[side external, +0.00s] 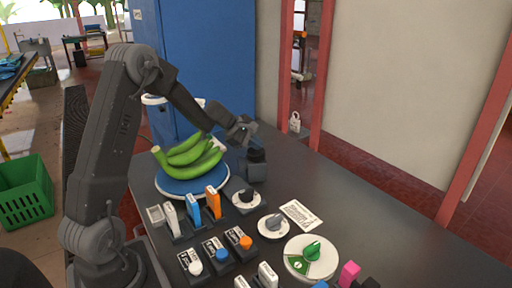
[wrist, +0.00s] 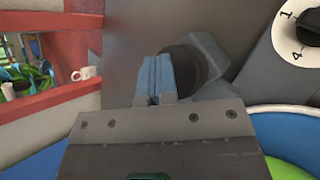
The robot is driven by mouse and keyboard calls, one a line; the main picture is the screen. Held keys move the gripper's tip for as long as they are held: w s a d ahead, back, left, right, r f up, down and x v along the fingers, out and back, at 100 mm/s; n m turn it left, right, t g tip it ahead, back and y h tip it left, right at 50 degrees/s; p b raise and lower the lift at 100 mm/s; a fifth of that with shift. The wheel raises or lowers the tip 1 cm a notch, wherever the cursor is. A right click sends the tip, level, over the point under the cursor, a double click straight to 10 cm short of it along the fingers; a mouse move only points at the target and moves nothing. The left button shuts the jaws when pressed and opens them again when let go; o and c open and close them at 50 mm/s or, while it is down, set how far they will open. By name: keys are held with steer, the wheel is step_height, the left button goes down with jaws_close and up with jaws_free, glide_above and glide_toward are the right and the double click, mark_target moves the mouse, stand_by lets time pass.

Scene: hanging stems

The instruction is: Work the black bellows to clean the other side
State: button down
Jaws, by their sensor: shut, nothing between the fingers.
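The black bellows (side external: 256,155) is a short dark round piece on a grey block, behind the right side of the banana plate. In the wrist view the bellows (wrist: 190,63) is a black round shape, partly hidden by my fingers. My gripper (side external: 247,138) is right above the bellows in the side view. Its fingers (wrist: 154,75) are together with nothing between them, and they overlap the left part of the bellows in the wrist view. I cannot tell whether they touch it. Green bananas (side external: 190,157) lie on a blue round plate with a white rim (side external: 193,194).
Coloured rocker switches (side external: 193,208), push buttons (side external: 240,240) and dials (side external: 273,226) crowd the table's front. A numbered dial (wrist: 300,32) shows at right in the wrist view. A blue cabinet (side external: 205,60) stands behind. The dark table (side external: 370,215) is clear at right.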

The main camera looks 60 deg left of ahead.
stand_by(0.3)
steer(key=shift+r, duration=1.35)
steer(key=shift+r, duration=2.55)
step_height(320, 180, up, 4)
steer(key=shift+f, duration=0.1)
stand_by(0.3)
glide_above(255, 151)
steer(key=shift+w+d+f, duration=0.1)
steer(key=shift+f, duration=4.35)
